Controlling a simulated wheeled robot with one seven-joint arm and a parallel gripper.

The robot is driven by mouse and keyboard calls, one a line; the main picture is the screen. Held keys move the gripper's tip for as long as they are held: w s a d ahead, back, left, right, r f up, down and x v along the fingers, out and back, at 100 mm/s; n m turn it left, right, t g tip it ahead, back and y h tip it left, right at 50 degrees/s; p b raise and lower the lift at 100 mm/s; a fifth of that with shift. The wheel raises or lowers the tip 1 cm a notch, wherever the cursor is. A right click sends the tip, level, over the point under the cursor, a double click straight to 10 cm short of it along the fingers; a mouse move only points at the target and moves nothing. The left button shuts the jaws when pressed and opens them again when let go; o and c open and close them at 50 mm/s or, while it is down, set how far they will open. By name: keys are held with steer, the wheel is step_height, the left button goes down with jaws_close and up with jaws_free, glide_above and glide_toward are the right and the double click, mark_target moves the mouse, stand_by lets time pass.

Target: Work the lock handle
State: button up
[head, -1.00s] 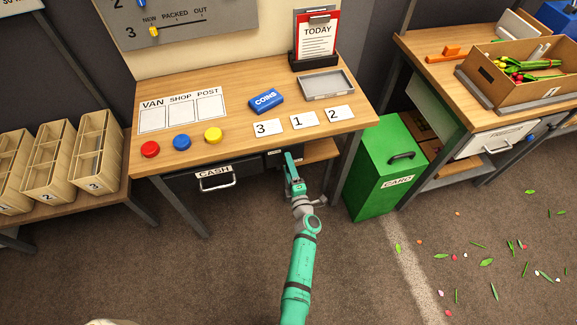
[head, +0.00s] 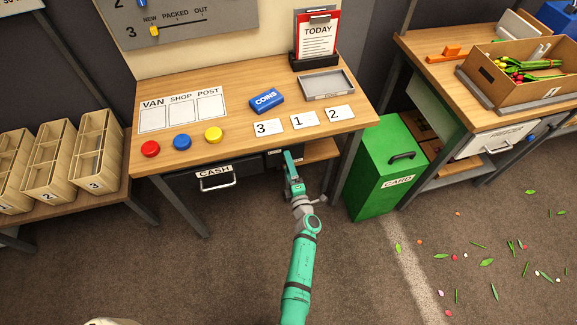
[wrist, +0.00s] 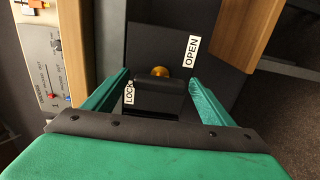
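The lock handle (wrist: 158,97) shows in the wrist view as a dark bar with a brass-coloured round part (wrist: 160,71) just beyond it. A LOCK label (wrist: 129,92) is on its left and an OPEN label (wrist: 192,51) is up to its right. My gripper (wrist: 160,84) has its two green fingers spread, one on each side of the bar; I cannot tell whether they touch it. In the head view my gripper (head: 289,163) is at the front of the desk, by a dark unit (head: 276,158) under the top, and hides the handle.
The wooden desk (head: 235,135) overhangs just above my gripper. A CASH drawer (head: 190,182) is to the left. A green CARD bin (head: 372,190) and a desk leg (head: 342,178) stand to the right. The floor in front is open, with scattered leaves at right.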

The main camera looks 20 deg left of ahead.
steer(key=v, duration=1.1)
steer(key=shift+w, duration=0.1)
steer(key=s+d+r+m+t+h, duration=0.1)
steer(key=s+d+r+m+h, duration=0.3)
steer(key=s+m, duration=0.5)
steer(key=s+d+r+m+t+h, duration=0.2)
steer(key=s+d+r+m, duration=0.25)
steer(key=s, duration=0.85)
steer(key=s+d+r+m+g+h, duration=0.2)
steer(key=s+d+r+m+h, duration=0.2)
steer(key=s+r+m, duration=0.7)
steer(key=shift+s+d+r+g, duration=0.25)
steer(key=shift+s+d, duration=0.45)
steer(key=shift+s, duration=1.05)
steer(key=shift+f+m, duration=0.1)
steer(key=shift+m, duration=0.15)
